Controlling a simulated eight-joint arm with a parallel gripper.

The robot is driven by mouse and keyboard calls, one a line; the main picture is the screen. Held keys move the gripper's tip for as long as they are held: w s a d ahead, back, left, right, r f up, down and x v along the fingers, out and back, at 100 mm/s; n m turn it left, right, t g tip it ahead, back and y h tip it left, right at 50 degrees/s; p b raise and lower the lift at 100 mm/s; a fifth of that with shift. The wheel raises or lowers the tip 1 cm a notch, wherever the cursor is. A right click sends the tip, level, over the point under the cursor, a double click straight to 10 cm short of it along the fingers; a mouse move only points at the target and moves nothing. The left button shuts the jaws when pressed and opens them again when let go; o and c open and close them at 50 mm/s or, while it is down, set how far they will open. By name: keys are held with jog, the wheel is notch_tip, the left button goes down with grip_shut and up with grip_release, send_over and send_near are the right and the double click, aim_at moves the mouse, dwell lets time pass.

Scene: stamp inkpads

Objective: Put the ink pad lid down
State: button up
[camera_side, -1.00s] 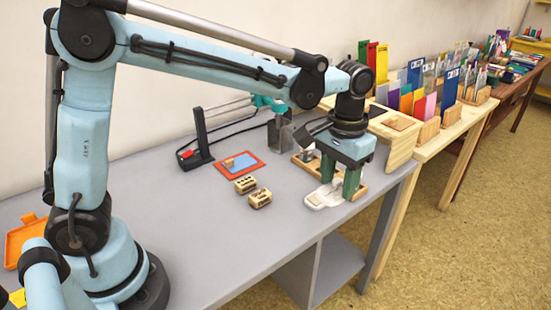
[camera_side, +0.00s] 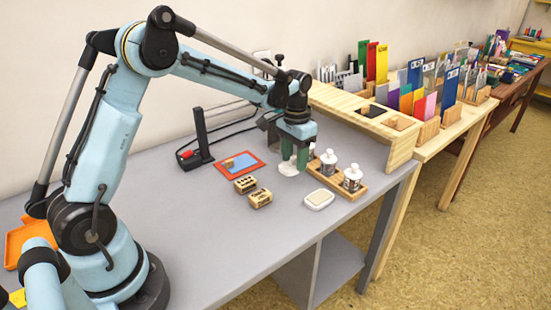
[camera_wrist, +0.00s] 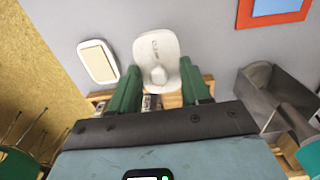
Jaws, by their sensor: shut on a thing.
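The ink pad lid (camera_side: 289,168) is a white rounded plate with a raised knob; it also shows in the wrist view (camera_wrist: 156,45). My gripper (camera_side: 295,160) is shut on the lid, with the green fingers on either side of its knob, in the wrist view too (camera_wrist: 160,77). The open ink pad (camera_side: 318,199), a white case with a cream pad, lies on the grey table to the front right of the lid; in the wrist view it is at left (camera_wrist: 98,62). I cannot tell whether the lid touches the table.
A wooden tray (camera_side: 335,184) with white-capped bottles (camera_side: 353,178) stands right of the lid. Two wooden stamps (camera_side: 252,191) and a red-framed blue sheet (camera_side: 240,165) lie to the left. A grey metal holder (camera_wrist: 270,92) shows at right in the wrist view. The front table is clear.

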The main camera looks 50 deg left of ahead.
aim_at(292, 179)
jog(key=shift+w+a+f, duration=0.3)
jog(key=shift+a+f, duration=0.15)
jog(key=shift+a, duration=0.2)
jog(key=shift+f, duration=2.05)
jog(key=shift+f, duration=0.1)
jog(key=o, duration=1)
